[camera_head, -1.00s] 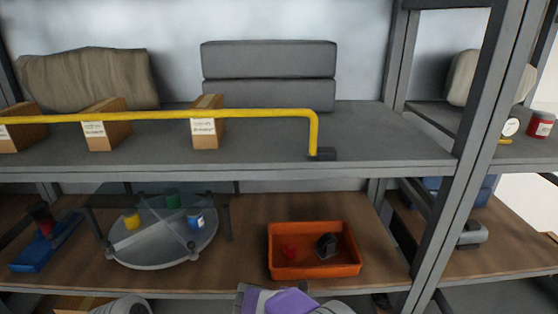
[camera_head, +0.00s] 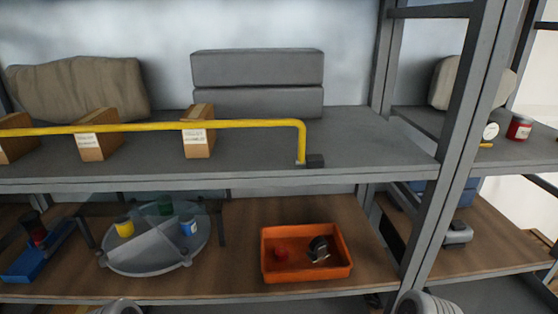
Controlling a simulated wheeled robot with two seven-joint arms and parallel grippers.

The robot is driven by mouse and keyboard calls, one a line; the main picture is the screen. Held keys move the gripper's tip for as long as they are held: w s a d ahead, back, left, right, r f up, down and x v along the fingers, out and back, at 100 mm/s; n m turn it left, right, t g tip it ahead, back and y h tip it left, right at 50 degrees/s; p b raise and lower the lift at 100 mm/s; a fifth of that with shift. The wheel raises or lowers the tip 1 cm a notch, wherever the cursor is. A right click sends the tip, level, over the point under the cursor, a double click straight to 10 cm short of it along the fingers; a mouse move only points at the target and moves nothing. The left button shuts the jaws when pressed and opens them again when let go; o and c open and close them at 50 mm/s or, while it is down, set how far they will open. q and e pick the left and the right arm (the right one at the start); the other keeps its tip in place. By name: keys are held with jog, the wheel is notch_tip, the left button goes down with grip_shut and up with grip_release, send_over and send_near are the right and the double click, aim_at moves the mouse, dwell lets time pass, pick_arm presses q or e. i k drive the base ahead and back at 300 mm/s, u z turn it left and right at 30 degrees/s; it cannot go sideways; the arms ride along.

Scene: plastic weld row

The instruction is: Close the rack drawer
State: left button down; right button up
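I see no drawer that I can make out on the rack in the head view. The rack (camera_head: 230,178) fills the view with a grey upper shelf and a wooden lower shelf. Whatever lies below the lower shelf's front edge is almost wholly cut off by the frame. Pale rounded parts of my arms show at the bottom edge, left of centre and right of centre. Neither gripper's fingers are in view.
An orange bin (camera_head: 306,275) with small items stands on the lower shelf. Left of it is a round clear divided tray (camera_head: 145,257) with several small jars. A yellow rail (camera_head: 250,124) runs before cardboard boxes (camera_head: 197,140). A grey upright (camera_head: 455,150) stands right.

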aim_at(523, 292)
jog(key=z, duration=1.85)
jog(key=k, duration=0.3)
jog(key=z, duration=0.75)
jog(key=i, duration=1.05)
jog(key=u, duration=0.4)
